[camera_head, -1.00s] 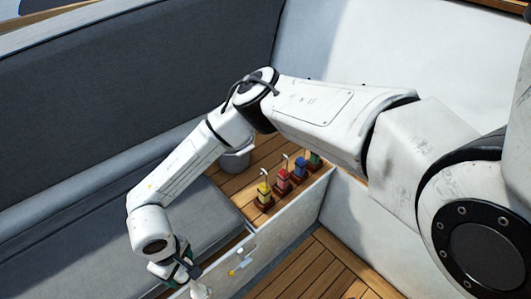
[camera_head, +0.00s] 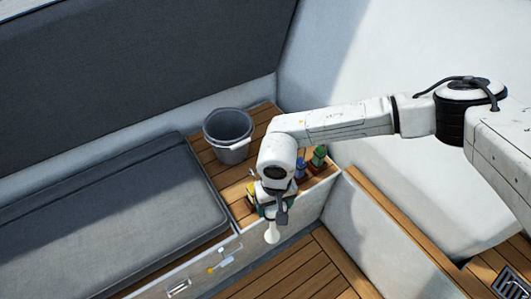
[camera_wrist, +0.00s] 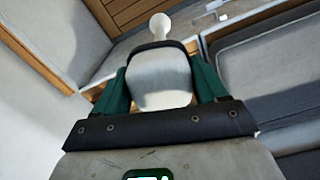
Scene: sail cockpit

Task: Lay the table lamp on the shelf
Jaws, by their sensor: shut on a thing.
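My gripper (camera_head: 272,211) is shut on the table lamp, a pale white piece with a rounded knob end (camera_head: 272,235) that hangs below the jaws in the head view. In the wrist view, the green fingers of my gripper (camera_wrist: 161,75) sit on both sides of the lamp's white body (camera_wrist: 160,82); a dark band and its white ball end (camera_wrist: 160,24) show beyond. The wooden slatted shelf (camera_head: 228,172) lies behind and to the left of my gripper in the head view. The lamp appears over or just in front of the shelf's white front edge; its height is unclear.
A grey bucket (camera_head: 228,132) stands at the back of the shelf. Small coloured bottles, including a blue one (camera_head: 301,168) and a green one (camera_head: 319,157), stand near its right side, partly hidden by my arm. A grey cushion (camera_head: 110,205) lies left. Slats between bucket and cushion are bare.

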